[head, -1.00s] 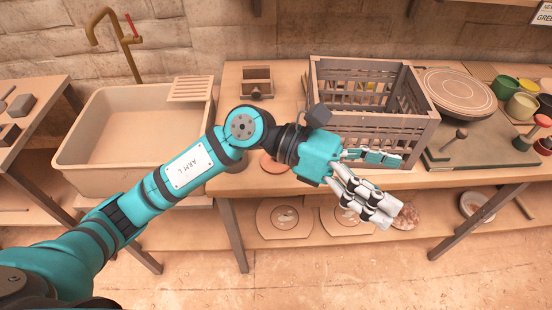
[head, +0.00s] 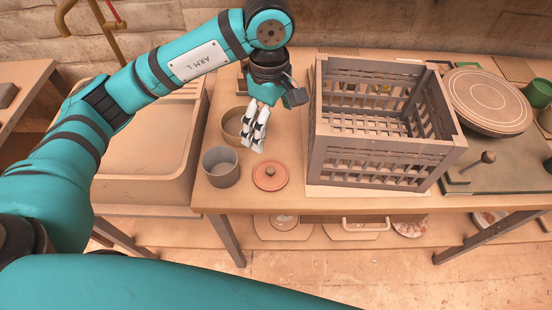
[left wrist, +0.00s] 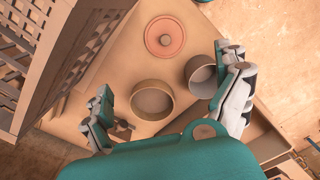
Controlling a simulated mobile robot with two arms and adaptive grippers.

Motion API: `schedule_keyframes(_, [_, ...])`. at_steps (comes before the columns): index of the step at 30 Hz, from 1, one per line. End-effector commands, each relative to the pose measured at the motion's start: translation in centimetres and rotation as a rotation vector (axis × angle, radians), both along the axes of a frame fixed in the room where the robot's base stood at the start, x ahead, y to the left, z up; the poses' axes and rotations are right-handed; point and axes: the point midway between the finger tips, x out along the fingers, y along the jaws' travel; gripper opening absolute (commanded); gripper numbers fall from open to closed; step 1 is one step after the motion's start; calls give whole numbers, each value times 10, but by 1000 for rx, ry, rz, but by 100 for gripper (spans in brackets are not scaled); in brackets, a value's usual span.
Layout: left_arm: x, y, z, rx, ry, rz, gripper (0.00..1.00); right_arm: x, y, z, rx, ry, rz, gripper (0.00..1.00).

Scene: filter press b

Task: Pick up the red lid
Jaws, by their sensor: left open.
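The red lid (head: 270,176) is a flat round disc with a small knob, lying on the wooden table near its front edge. It also shows in the left wrist view (left wrist: 165,37), beyond the fingers and apart from them. My left gripper (head: 254,132) points down above the table, behind the lid in the head view. It is open and empty, with its fingers (left wrist: 170,105) spread wide in the left wrist view. My right gripper is not in view.
A grey cup (head: 221,167) stands left of the lid, and a tan bowl (head: 233,124) stands behind, partly hidden by my left gripper. A slatted crate (head: 385,150) stands to the right. A sink (head: 150,160) is at the left.

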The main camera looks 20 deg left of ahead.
Motion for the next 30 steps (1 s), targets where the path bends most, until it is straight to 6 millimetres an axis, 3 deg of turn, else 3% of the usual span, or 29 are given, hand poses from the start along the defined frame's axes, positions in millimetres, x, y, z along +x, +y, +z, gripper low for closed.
schedule_keyframes(5, [-2, 2, -29, 8, 9, 0, 100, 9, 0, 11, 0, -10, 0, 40])
schedule_keyframes(15, [-3, 1, -99, 6, 8, -1, 100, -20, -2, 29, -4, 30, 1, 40])
schedule_keyframes(24, [-4, 2, -124, 5, 6, -1, 100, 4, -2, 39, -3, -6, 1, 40])
schedule_keyframes(30, [-6, 5, -153, 4, 6, 0, 100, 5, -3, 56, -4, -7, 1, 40])
